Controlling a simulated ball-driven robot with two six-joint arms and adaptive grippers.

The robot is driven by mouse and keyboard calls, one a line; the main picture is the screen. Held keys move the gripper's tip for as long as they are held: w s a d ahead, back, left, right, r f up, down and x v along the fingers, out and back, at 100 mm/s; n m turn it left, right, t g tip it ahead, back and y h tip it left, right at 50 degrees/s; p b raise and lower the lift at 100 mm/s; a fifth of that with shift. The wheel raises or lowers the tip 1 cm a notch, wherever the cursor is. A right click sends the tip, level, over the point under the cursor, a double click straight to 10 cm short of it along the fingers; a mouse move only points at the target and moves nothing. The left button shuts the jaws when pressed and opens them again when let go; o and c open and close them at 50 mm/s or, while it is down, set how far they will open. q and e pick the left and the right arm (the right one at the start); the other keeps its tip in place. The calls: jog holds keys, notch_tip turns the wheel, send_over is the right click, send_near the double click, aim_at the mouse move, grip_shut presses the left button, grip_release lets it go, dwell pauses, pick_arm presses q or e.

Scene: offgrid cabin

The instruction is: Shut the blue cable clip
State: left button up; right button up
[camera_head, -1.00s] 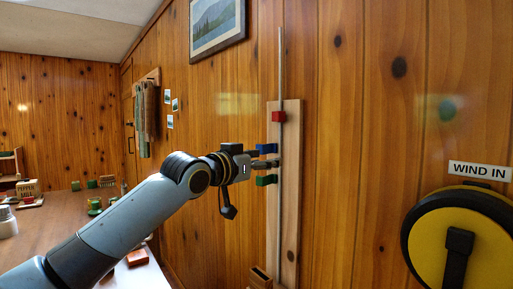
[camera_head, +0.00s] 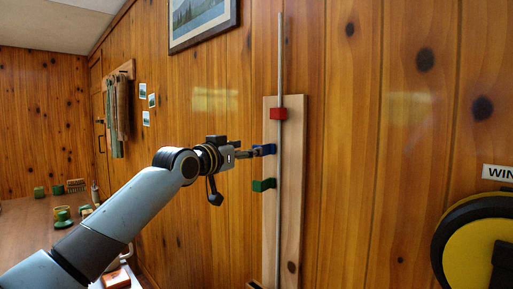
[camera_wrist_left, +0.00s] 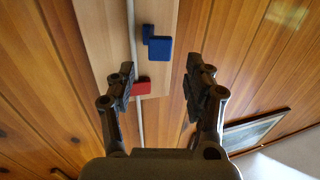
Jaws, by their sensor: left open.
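The blue cable clip (camera_head: 267,149) sits on a pale upright board, beside a thin grey cable (camera_head: 279,75). In the left wrist view the blue clip (camera_wrist_left: 160,49) shows as a small block with a larger flap sticking out to one side of the cable (camera_wrist_left: 131,25), not across it; it looks open. My left gripper (camera_head: 257,153) is level with the blue clip and overlaps it in the head view. In the wrist view the open left gripper (camera_wrist_left: 160,75) has nothing between its fingers, with the clip ahead of the tips. My right gripper is out of view.
A red clip (camera_head: 278,114) lies across the cable above the blue one. A green clip (camera_head: 263,185) sticks out below, beside the cable. The board (camera_head: 291,215) is on the wood wall. A yellow and black reel (camera_head: 478,245) is at right, a table (camera_head: 30,225) at left.

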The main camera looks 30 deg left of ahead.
aim_at(264, 149)
pick_arm(q)
jog(key=shift+w+d, duration=0.2)
jog(key=shift+w, duration=2.9)
grip_shut()
jog(key=y+p, duration=0.1)
jog(key=p, duration=0.2)
jog(key=n+p, duration=0.1)
jog(key=p, duration=0.3)
jog(key=shift+s+d+r+y, duration=0.1)
jog(key=shift+d+r+y, duration=0.15)
jog(key=shift+r+y, duration=0.15)
jog(key=shift+f+p, duration=0.25)
jog(key=shift+p, duration=0.5)
jog(key=shift+d, duration=0.1)
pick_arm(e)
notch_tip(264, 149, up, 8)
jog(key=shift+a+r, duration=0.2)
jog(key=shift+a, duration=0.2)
pick_arm(q)
grip_release()
jog(key=shift+s+f, duration=0.1)
jog(key=shift+f, duration=0.05)
